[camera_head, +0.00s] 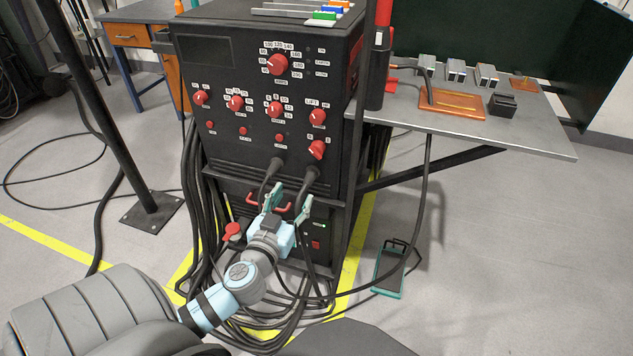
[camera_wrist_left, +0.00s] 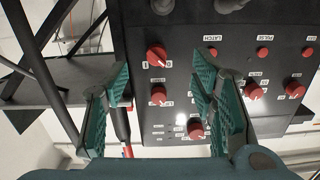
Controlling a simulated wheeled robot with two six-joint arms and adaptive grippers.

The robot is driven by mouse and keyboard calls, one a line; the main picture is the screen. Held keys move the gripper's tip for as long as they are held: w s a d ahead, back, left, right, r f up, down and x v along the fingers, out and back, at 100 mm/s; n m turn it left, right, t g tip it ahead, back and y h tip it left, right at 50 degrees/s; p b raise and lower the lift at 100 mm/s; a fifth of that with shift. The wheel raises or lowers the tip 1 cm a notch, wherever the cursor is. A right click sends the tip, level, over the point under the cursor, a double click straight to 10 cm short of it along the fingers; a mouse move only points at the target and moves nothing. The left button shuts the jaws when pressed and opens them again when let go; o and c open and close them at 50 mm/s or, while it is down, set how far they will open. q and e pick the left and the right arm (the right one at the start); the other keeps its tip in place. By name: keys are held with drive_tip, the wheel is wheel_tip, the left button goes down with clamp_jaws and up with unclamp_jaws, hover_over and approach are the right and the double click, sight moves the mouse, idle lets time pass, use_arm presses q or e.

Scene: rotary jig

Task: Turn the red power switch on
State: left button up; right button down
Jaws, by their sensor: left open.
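The red power switch (camera_head: 317,150) is a rotary knob at the lower right of the black machine's front panel, with small white labels above it. It also shows in the upper middle of the left wrist view (camera_wrist_left: 157,55), between the lines of the two fingers. Its grip bar looks tilted; I cannot tell surely which label it points to. My left gripper (camera_head: 288,200) is open and empty, below and in front of the panel, apart from the switch. Its green fingers fill both sides of the wrist view (camera_wrist_left: 160,82). My right gripper is not in view.
Two thick black cables (camera_head: 308,178) plug in below the switch. Other red knobs (camera_head: 317,117) sit close above it. A red handle (camera_head: 256,200) is by the gripper. A dark post (camera_head: 362,110) and grey side table (camera_head: 545,140) stand right. Cables cover the floor below.

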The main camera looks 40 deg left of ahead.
sight(315, 154)
use_arm(q)
drive_tip(key=shift+t, duration=0.4)
drive_tip(key=r+x, duration=0.1)
drive_tip(key=x, duration=0.8)
drive_tip(key=r+x, duration=0.1)
drive_tip(key=x, duration=0.4)
drive_tip(key=shift+w+d+r, duration=0.15)
drive_tip(key=shift+w+r, duration=0.1)
drive_tip(key=shift+r, duration=0.05)
drive_tip(key=c, duration=1.2)
drive_tip(key=shift+o, duration=0.2)
